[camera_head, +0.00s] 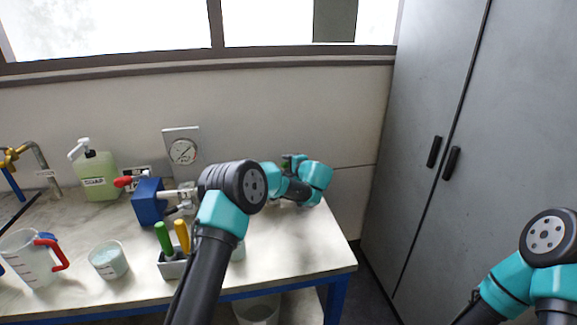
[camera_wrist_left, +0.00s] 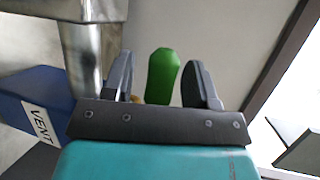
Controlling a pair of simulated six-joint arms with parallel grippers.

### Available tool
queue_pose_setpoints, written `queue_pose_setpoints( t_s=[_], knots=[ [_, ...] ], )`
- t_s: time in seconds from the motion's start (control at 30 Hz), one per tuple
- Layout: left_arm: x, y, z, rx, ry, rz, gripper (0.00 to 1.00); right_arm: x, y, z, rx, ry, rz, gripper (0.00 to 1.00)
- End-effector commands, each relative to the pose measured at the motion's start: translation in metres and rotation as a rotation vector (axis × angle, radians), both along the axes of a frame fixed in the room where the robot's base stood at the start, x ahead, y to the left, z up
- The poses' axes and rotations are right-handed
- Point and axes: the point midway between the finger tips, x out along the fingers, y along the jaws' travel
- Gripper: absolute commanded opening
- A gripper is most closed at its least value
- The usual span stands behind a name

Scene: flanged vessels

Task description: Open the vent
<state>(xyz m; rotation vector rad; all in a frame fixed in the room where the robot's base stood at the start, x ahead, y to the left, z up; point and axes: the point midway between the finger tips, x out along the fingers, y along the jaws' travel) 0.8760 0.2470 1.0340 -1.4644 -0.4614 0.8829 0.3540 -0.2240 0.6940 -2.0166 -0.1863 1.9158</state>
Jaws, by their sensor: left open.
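A green handle (camera_wrist_left: 162,76) stands between the two fingers of my left gripper (camera_wrist_left: 160,70) in the left wrist view. The fingers are apart, with a gap on each side of the handle. A blue body with a white VENT label (camera_wrist_left: 38,122) is at the left of that view, beside a metal pipe (camera_wrist_left: 82,55). In the head view my left gripper (camera_head: 291,161) is at the bench's right end, mostly hidden by my own arm. A bit of green shows beside it. My right gripper is out of view.
A grey cabinet (camera_head: 430,100) stands at the right.

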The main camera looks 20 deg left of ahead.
Motion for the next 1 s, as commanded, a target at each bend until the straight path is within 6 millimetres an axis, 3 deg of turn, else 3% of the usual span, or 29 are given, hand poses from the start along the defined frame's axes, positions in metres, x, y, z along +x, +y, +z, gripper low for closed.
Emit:
queue_pose_setpoints(
  t_s=[0.1,0.63,1.0],
  knots=[
    [-0.0001,0.0000,0.0001,0.000,0.000,0.000,0.51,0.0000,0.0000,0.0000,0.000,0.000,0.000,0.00],
    [-0.0002,-0.0001,0.0002,0.000,0.000,0.000,0.01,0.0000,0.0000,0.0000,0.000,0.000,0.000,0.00],
    [0.0013,-0.0039,0.0001,-0.001,0.000,-0.011,0.00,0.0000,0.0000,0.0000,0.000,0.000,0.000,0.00]
  ],
)
